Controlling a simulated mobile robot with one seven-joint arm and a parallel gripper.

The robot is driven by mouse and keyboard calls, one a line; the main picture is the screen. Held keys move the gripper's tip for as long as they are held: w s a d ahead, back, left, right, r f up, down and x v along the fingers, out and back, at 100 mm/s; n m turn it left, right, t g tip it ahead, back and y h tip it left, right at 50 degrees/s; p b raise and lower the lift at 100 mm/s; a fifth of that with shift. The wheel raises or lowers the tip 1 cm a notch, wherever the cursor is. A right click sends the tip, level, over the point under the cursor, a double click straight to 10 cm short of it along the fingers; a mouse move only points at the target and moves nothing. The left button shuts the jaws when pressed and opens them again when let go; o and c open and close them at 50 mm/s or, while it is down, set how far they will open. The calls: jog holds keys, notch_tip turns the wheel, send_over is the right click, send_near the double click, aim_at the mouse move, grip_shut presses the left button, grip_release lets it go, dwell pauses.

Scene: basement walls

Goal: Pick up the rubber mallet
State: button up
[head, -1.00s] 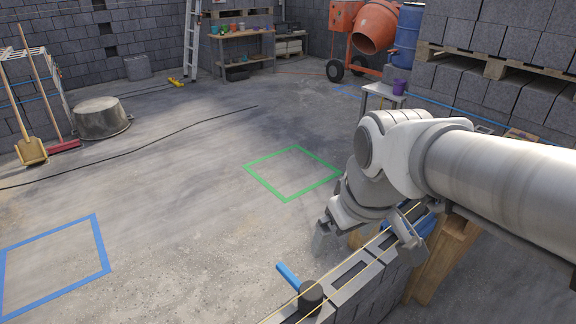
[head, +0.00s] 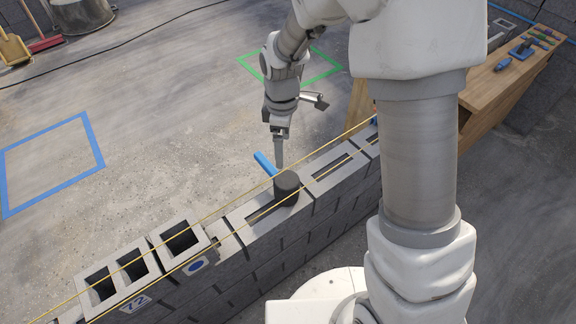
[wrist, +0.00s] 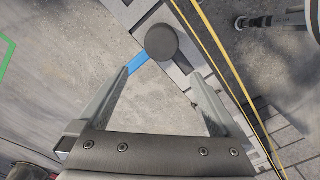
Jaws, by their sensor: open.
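The rubber mallet has a dark round head (head: 286,187) and a blue handle (head: 264,163). Its head stands on top of the block wall (head: 335,178), and the handle sticks out over the wall's far side. My gripper (head: 279,158) is just above and behind the mallet in the head view, pointing down. In the wrist view my gripper (wrist: 164,78) is open and empty. There the mallet head (wrist: 161,42) lies ahead, between and beyond the fingertips, with the blue handle (wrist: 137,62) running toward the left finger. I see no contact.
Two yellow strings (head: 228,183) run along the wall top close to the mallet. Hollow blocks (head: 180,239) stand on the wall at left. A wooden bench (head: 500,85) with tools is at upper right.

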aim_at(283, 179)
notch_tip(283, 179, down, 18)
jog(key=b, duration=0.4)
jog(key=shift+s+r, duration=0.15)
jog(key=c, duration=1.6)
jog(key=shift+r, duration=0.1)
jog(key=shift+r, duration=0.15)
